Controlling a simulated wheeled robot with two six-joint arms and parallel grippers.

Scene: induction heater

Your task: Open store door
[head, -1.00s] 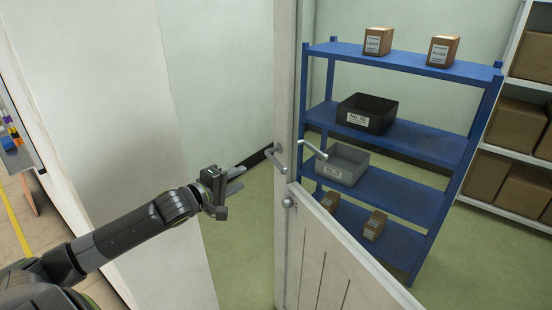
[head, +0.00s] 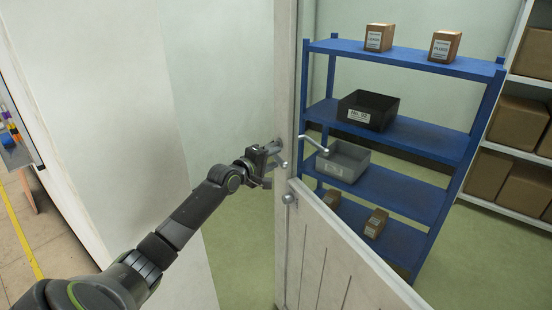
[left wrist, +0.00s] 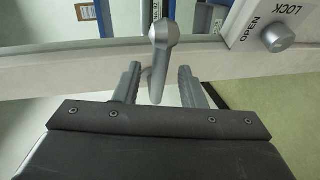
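The white store door (head: 340,262) stands in the middle of the head view, with a lever handle at its edge. Another lever (head: 313,145) juts out on the shelf side. My left gripper (head: 280,158) is at the near-side handle and partly hides it. In the left wrist view, the grey lever handle (left wrist: 160,60) lies between the two fingers of my left gripper (left wrist: 159,85). The fingers are apart, with gaps visible beside the lever. A round lock knob (left wrist: 278,36) with OPEN and LOCK labels sits right of the handle. My right gripper is not in view.
Beyond the door, a blue shelf (head: 400,58) holds small boxes, a black bin (head: 367,110) and a grey bin (head: 342,162). White shelving (head: 512,150) with cartons stands at right. A pale wall (head: 100,110) is left of my arm. Green floor (head: 235,255) is clear.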

